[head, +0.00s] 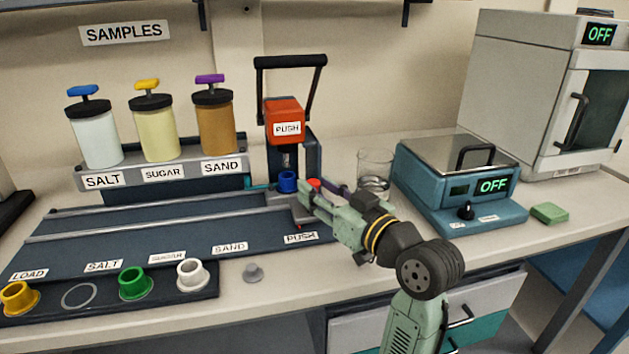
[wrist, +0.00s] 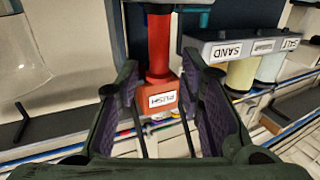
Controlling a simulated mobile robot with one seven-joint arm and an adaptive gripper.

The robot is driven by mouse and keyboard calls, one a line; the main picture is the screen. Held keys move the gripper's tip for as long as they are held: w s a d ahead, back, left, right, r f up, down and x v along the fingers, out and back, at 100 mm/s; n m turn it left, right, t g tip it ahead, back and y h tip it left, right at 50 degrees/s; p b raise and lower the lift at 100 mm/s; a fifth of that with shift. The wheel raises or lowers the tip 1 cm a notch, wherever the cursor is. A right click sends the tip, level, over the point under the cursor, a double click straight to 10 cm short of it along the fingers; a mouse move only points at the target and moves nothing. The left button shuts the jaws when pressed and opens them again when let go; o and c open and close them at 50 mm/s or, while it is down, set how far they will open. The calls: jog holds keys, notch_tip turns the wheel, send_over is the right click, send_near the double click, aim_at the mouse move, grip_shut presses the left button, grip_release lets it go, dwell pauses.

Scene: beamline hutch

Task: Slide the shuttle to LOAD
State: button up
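The shuttle track (head: 140,225) is a dark bed with pale rails, labelled LOAD at the left end through SALT, SUGAR and SAND to PUSH at the right end. A blue cup (head: 288,182) stands at the PUSH end, below the red press head (head: 285,122). A small red part (head: 314,184) shows beside it; the shuttle body there is mostly hidden by my gripper. My gripper (head: 306,196) is at the PUSH end, close to the blue cup. In the wrist view its fingers (wrist: 167,105) are apart, with the red PUSH block (wrist: 163,97) seen beyond the gap. I cannot tell whether they touch anything.
Salt, sugar and sand dispensers (head: 160,128) stand behind the track. A front rack (head: 215,285) holds yellow, green and white cups. A small grey piece (head: 253,273) lies on the bench.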

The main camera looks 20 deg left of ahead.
jog(key=shift+x, duration=1.2)
jog(key=shift+c, duration=0.5)
grip_shut()
